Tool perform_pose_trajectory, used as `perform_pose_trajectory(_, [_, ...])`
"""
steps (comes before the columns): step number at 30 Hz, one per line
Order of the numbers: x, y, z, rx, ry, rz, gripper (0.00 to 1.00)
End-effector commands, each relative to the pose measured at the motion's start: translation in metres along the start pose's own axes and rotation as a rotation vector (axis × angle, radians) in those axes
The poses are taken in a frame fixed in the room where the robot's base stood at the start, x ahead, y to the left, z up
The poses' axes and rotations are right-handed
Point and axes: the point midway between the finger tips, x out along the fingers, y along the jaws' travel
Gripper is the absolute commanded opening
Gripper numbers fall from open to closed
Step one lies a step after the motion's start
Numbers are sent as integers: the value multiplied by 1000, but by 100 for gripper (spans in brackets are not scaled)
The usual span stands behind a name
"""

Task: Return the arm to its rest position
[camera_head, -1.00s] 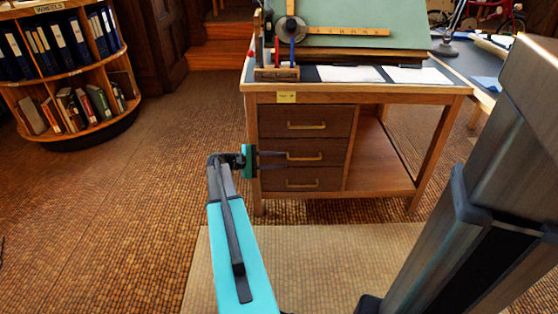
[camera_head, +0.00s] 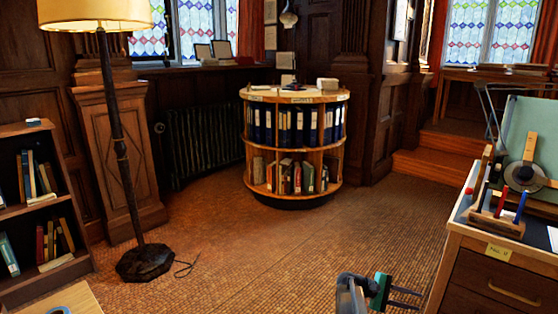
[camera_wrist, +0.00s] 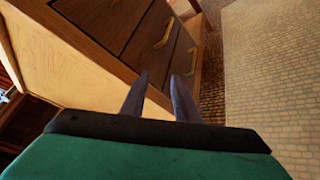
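My gripper (camera_head: 419,300) shows at the bottom edge of the head view, left of the drafting desk (camera_head: 452,262). Its green body and two dark fingers point right, toward the desk. In the wrist view the two fingers (camera_wrist: 160,82) stand apart with nothing between them, so it is open and empty. Beyond them are the desk's wooden drawers (camera_wrist: 143,28) with brass handles. The fingers appear clear of the drawer fronts, though the exact gap cannot be told. Most of my arm is outside the head view.
A round bookshelf (camera_head: 293,145) with binders stands in the middle distance. A floor lamp (camera_head: 120,140) and a low bookcase (camera_head: 38,205) are at left. A pen holder (camera_head: 497,222) sits on the desk. The floor (camera_head: 260,245) between is mostly open; a cable lies by the lamp.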

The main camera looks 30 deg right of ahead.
Motion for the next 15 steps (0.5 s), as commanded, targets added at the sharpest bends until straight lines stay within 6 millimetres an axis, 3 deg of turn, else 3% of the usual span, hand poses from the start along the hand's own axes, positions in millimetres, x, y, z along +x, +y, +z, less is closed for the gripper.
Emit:
perform_pose_trajectory(1, [-20, -1, 3, -19, 22, 3, 28])
perform_pose_trajectory(3, [-41, -11, 1, -44, 50, 2, 28])
perform_pose_trajectory(15, [-153, -92, 9, -179, 219, -59, 28])
